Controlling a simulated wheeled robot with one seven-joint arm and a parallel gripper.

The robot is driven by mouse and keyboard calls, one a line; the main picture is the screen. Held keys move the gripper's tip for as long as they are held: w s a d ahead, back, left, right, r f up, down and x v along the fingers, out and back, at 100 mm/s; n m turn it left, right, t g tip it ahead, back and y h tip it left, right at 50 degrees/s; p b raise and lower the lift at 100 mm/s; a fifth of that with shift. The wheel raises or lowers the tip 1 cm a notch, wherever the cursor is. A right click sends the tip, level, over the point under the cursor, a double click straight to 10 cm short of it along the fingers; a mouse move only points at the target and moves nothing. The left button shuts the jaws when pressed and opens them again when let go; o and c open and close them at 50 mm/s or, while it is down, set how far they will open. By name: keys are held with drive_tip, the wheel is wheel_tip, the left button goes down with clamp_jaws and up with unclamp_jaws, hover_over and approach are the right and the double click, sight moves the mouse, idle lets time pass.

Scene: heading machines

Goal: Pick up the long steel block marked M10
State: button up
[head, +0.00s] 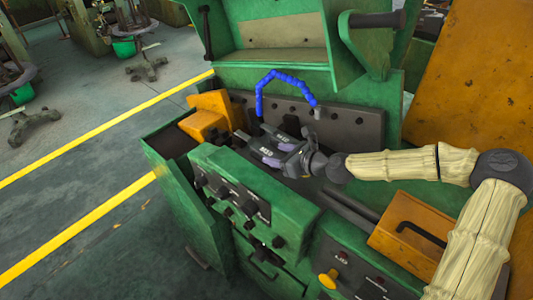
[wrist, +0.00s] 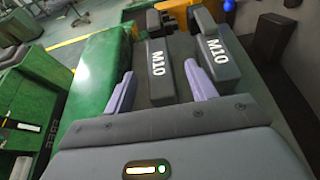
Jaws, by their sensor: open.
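Two dark grey blocks marked M10 lie side by side on the machine's bed. In the wrist view, the left M10 block (wrist: 161,82) lies between the two purple fingers of my gripper (wrist: 159,70). The right M10 block (wrist: 214,58) lies outside the right finger, close to it. My gripper is open, with gaps showing between its fingers and the left block. In the head view, my gripper (head: 277,153) is low over the bed and partly hides the blocks. A white M10 mark shows on the left block (head: 264,149) there.
The green machine housing (head: 250,200) with knobs stands in front of the bed. Orange blocks (head: 207,118) sit at the bed's left end. A blue segmented hose (head: 287,78) arches behind my gripper. A green hood (head: 285,60) overhangs the back.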

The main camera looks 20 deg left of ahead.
sight(268, 153)
drive_tip(key=shift+w+a+f+p, duration=0.1)
drive_tip(key=shift+a+p, duration=0.3)
drive_tip(key=shift+p, duration=0.05)
drive_tip(key=p+x, duration=0.2)
drive_tip(key=x, duration=0.2)
drive_tip(key=shift+f, duration=0.25)
drive_tip(key=shift+a, duration=0.1)
drive_tip(key=shift+r, duration=0.1)
clamp_jaws()
